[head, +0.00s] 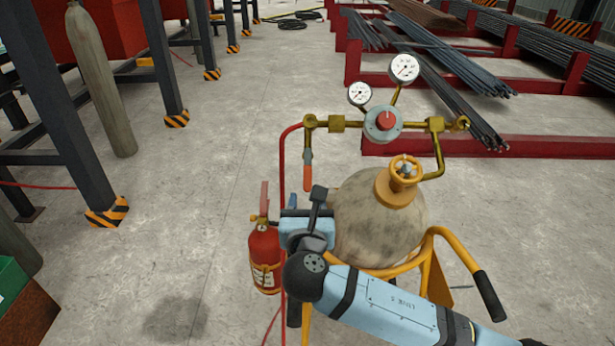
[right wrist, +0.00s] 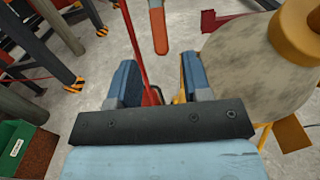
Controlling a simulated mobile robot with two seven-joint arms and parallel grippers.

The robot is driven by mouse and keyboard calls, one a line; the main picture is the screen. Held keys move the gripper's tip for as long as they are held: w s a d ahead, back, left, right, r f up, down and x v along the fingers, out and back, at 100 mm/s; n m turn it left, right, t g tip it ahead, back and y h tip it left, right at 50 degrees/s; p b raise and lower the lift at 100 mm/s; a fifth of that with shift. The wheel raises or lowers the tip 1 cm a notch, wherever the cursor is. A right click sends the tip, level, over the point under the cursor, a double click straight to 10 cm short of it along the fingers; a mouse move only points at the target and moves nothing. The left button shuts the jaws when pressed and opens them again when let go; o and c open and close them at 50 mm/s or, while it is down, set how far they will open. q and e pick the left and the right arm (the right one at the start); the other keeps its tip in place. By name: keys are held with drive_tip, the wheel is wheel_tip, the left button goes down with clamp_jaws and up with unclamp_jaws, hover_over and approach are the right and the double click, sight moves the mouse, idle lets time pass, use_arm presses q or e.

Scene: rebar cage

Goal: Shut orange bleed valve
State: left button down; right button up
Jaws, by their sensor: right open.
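The orange bleed valve lever (head: 308,170) hangs down from the brass fitting at the left end of the gauge manifold. It also shows at the top of the right wrist view (right wrist: 158,28), ahead of the fingers and roughly between them. My right gripper (head: 305,214) is below the lever, left of the gas cylinder. In the right wrist view its two blue fingers (right wrist: 159,80) are apart with nothing gripped, and the lever is beyond their tips. My left gripper is not in view.
The cylinder (head: 372,225) stands on a yellow trolley (head: 455,247) with its valve wheel (head: 403,170) and regulator knob (head: 386,121). A red hose (head: 283,165) runs down beside the lever. A fire extinguisher (head: 264,258) is left of my gripper.

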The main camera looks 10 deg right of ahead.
sight(308, 181)
drive_tip(key=w, duration=0.5)
drive_tip(key=w+d, duration=0.1)
drive_tip(key=w, duration=0.2)
drive_tip(key=shift+p, duration=0.4)
drive_tip(key=shift+c, duration=0.3)
clamp_jaws()
